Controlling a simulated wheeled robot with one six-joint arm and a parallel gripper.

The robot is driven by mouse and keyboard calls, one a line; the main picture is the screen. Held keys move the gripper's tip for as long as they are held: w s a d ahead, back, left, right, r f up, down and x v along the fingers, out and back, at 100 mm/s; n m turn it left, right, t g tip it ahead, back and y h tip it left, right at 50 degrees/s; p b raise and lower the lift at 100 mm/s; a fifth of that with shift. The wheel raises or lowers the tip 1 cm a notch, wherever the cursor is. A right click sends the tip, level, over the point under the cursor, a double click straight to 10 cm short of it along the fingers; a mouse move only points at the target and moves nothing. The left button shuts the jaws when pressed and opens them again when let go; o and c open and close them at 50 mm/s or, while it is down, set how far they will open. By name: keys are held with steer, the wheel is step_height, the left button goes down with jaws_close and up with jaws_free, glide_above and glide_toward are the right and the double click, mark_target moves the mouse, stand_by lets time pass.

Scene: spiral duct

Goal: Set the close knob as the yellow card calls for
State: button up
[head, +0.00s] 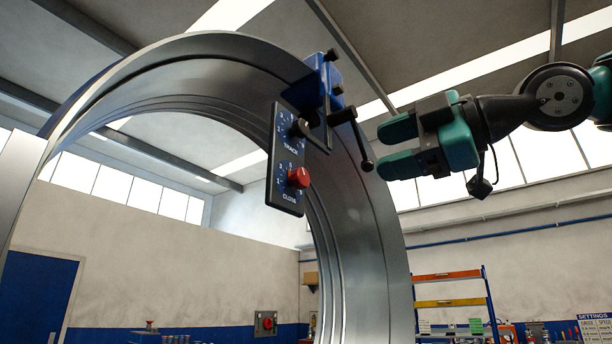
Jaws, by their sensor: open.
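The red close knob (299,178) sits on the lower part of a dark control plate (284,160), above the printed word CLOSE. Marks ring it, but its setting is too small to read. A black knob (300,128) sits above it by the word TRACK. The plate hangs from a blue bracket on the steel duct ring. My gripper (392,146) is open and empty, with teal fingers pointing left. It is right of the plate and apart from the red knob. I cannot make out a yellow card.
A black crank lever (362,140) hangs between the plate and my gripper, close to the fingertips. The large duct ring (362,240) curves behind the plate. A SETTINGS poster (595,328) is cut off at lower right. Shelving (450,290) stands behind.

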mark_target(305, 177)
steer(key=p+x, duration=0.4)
steer(key=x, duration=0.9)
steer(key=shift+w+a+r, duration=0.1)
steer(key=shift+w+a, duration=0.05)
steer(key=shift+a, duration=0.15)
steer(key=shift+w+a+p, duration=0.35)
steer(key=shift+a+p, duration=0.05)
steer(key=c, duration=0.9)
